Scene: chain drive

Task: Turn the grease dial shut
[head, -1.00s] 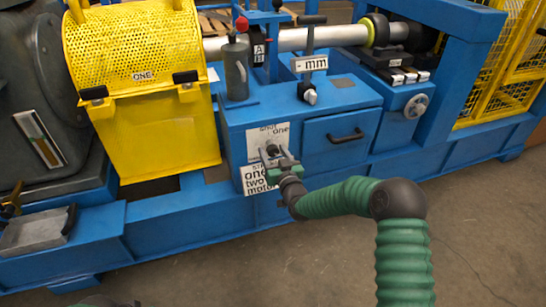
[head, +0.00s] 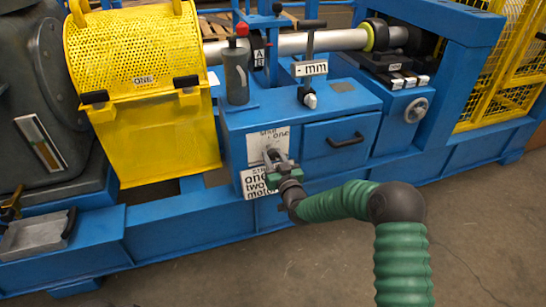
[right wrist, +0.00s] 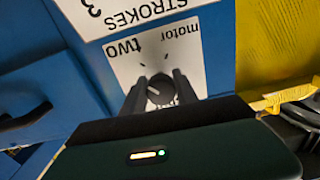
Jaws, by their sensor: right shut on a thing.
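The grease dial (right wrist: 159,91) is a small dark round knob with a pale pointer mark, on a white label plate (right wrist: 152,52) with printed words and tick marks. In the head view the plate (head: 256,143) is on the front of the blue cabinet, and the gripper partly hides the dial. My right gripper (head: 275,160) is at the dial, its fingers pointing into the plate. In the right wrist view the fingers of my right gripper (right wrist: 159,92) are on either side of the dial, shut on it. My left gripper is out of view.
A blue drawer (head: 341,142) with a black handle is right of the dial. A yellow perforated guard (head: 135,50) stands to the left. A grey-green bottle (head: 236,75) with a red cap and a black-topped lever (head: 310,62) stand above. The floor in front is clear.

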